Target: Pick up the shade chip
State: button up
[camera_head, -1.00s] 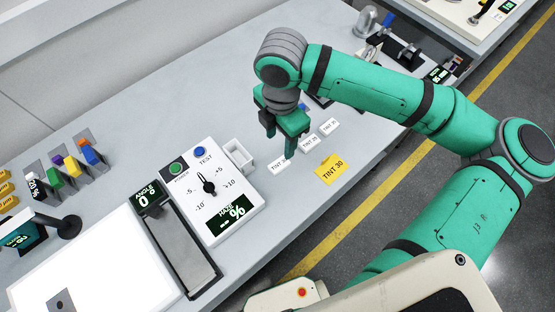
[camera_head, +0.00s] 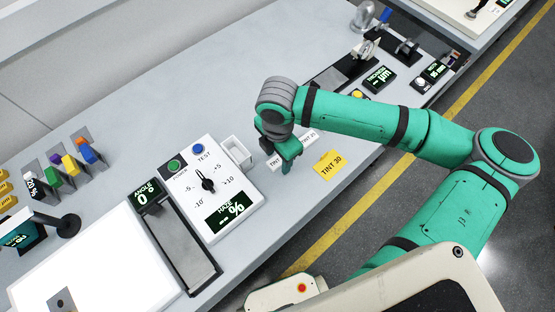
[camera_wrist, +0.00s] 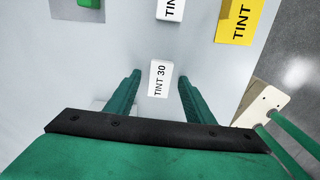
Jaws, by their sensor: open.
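A white chip (camera_wrist: 161,78) marked TINT 30 lies flat on the bench in the wrist view. My gripper (camera_wrist: 160,80) is open, with its two fingers reaching down on either side of this chip; I cannot tell whether they touch it. A second white TINT chip (camera_wrist: 170,9) lies further up, cut by the top edge. In the head view my gripper (camera_head: 284,160) is low over the row of white chips and hides part of it. One white chip (camera_head: 273,161) shows left of the fingers, another (camera_head: 309,136) behind to the right.
A yellow TINT 30 card (camera_head: 328,162) lies in front of the chips; it also shows in the wrist view (camera_wrist: 238,20). A small white tray (camera_head: 237,152) and the haze meter (camera_head: 211,188) stand to the left. The bench's front edge is close on the right.

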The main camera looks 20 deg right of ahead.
jog(key=c, duration=1.1)
jog(key=shift+r, duration=0.1)
